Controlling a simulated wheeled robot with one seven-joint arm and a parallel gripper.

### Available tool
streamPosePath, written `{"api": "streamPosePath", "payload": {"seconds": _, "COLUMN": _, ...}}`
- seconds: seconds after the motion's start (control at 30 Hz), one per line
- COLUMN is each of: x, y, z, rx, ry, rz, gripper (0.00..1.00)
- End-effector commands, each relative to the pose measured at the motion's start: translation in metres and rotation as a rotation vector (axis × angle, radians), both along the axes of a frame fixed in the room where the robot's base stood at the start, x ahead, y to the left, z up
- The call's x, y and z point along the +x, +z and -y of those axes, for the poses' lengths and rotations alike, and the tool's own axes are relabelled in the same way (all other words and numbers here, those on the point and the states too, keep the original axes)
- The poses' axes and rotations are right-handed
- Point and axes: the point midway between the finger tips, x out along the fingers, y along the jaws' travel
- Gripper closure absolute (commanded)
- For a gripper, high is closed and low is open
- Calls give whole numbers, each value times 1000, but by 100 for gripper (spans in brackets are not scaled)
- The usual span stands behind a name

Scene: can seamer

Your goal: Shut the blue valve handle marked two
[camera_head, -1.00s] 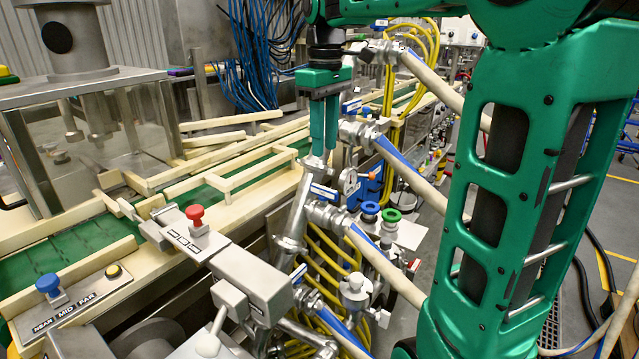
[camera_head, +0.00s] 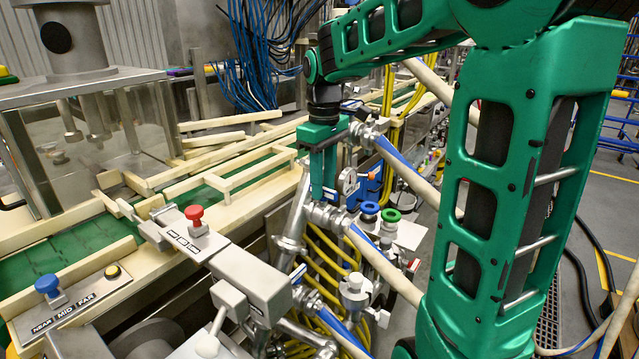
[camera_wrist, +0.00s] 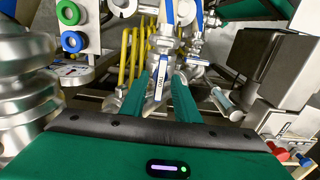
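A blue-edged valve handle with a white label plate (camera_wrist: 161,80) lies between my fingers in the wrist view. Its lettering is too small to read for certain. My gripper (camera_wrist: 162,84) is open, one finger on each side of the handle, with a gap visible on the right. In the head view my gripper (camera_head: 322,192) points down at the middle valve on the pipes, its fingers hiding most of that handle. More blue handles show farther up the wrist view, one at the centre (camera_wrist: 169,12) and one to its right (camera_wrist: 199,18).
Blue (camera_head: 369,208) and green (camera_head: 390,215) round knobs stand just right of my gripper. A round gauge (camera_head: 348,181) is close behind it. Yellow hoses (camera_head: 325,250) hang below. A conveyor (camera_head: 75,245) and a red knob (camera_head: 195,214) lie to the left.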

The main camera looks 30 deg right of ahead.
Motion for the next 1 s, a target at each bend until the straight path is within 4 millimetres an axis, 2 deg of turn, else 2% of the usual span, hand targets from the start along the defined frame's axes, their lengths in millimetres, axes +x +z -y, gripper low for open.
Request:
{"api": "streamPosePath", "payload": {"seconds": 0.1, "x": 0, "y": 0, "z": 0, "rx": 0, "ry": 0, "rz": 0, "gripper": 72}}
{"api": "streamPosePath", "payload": {"seconds": 0.13, "x": 0, "y": 0, "z": 0, "rx": 0, "ry": 0, "rz": 0, "gripper": 76}}
{"api": "streamPosePath", "payload": {"seconds": 0.23, "x": 0, "y": 0, "z": 0, "rx": 0, "ry": 1, "rz": 0, "gripper": 100}}
{"api": "streamPosePath", "payload": {"seconds": 0.67, "x": 0, "y": 0, "z": -1, "rx": 0, "ry": -47, "rz": 1, "gripper": 100}}
{"api": "streamPosePath", "payload": {"seconds": 1.0, "x": 0, "y": 0, "z": -1, "rx": 0, "ry": -282, "rz": 1, "gripper": 100}}
